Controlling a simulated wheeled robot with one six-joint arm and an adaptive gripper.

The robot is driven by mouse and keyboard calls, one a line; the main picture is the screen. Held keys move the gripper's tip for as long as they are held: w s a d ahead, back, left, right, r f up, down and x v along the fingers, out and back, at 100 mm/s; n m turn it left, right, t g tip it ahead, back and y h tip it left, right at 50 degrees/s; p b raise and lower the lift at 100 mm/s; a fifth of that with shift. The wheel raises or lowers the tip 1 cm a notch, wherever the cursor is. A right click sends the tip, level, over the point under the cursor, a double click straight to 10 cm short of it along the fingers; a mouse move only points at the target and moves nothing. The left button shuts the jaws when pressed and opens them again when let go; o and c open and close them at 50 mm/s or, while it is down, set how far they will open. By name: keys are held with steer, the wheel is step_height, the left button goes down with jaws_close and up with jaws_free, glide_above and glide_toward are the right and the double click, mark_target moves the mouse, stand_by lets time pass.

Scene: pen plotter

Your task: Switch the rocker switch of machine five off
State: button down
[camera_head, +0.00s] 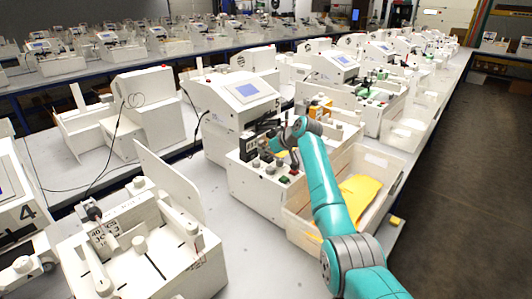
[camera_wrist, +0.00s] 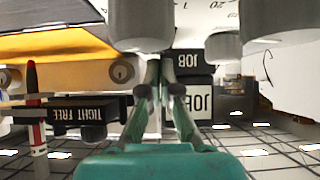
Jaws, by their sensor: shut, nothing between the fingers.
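Machine five (camera_head: 241,98) is a white unit with a tilted screen and a 5 on its side, in the middle of the head view. On its front body, a small green part (camera_head: 285,181) looks like the rocker switch; its on or off position is too small to tell. I cannot make out the switch in the wrist view.
A white bin with a yellow packet (camera_head: 361,195) stands right of the machine's front. A red-tipped pen (camera_wrist: 34,105) and a TIGHT FREE label (camera_wrist: 88,117) are at left. Machine four (camera_head: 24,205) stands at left.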

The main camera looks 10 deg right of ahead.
steer(key=shift+r, duration=0.15)
steer(key=v, duration=1.1)
steer(key=shift+s+d+r, duration=0.15)
steer(key=shift+s+d, duration=0.1)
steer(key=shift+s, duration=0.05)
steer(key=shift+d, duration=0.1)
